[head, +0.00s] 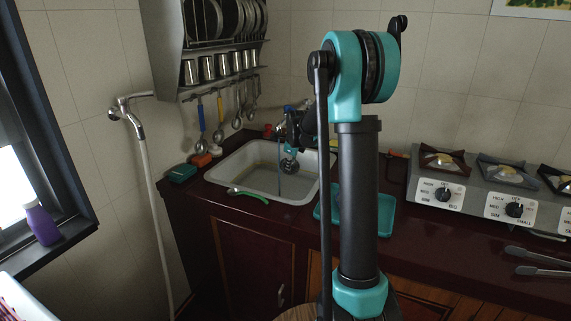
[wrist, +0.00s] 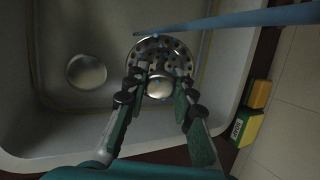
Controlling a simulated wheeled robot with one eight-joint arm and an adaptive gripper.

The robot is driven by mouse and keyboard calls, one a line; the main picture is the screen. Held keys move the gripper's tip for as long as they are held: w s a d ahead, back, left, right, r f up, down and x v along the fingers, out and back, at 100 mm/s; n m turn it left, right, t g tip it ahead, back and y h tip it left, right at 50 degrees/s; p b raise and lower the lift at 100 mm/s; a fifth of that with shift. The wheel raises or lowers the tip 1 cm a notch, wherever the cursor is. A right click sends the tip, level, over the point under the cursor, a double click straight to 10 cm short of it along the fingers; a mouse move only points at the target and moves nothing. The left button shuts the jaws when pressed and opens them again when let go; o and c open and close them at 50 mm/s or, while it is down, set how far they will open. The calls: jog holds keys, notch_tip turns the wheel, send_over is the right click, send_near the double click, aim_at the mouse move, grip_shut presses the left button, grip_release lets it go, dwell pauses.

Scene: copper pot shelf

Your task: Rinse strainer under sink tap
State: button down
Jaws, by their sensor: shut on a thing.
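The strainer is a round metal disc with holes, seen in the wrist view (wrist: 178,50) between my fingertips and in the head view (head: 289,166). My gripper (wrist: 157,90) is shut on it and holds it above the sink basin; in the head view my gripper (head: 291,148) is partly hidden by my own arm. The grey sink (head: 256,166) shows its round drain (wrist: 86,71) to the left of the strainer. A blue streak that looks like water (wrist: 240,20) crosses above the strainer, and a thin blue stream (head: 280,184) hangs below it. The tap itself is not clearly visible.
A green-handled tool (head: 248,195) lies on the sink's front rim. A teal tray (head: 327,208) lies right of the sink, with the stove (head: 470,190) farther right. A yellow and green sponge (wrist: 247,128) lies beside the sink. A utensil rack (head: 222,95) hangs behind.

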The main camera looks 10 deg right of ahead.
jog(key=shift+s+d, duration=0.1)
jog(key=shift+s, duration=2.4)
jog(key=s+r, duration=0.4)
jog(key=s, duration=0.1)
dwell(0.4)
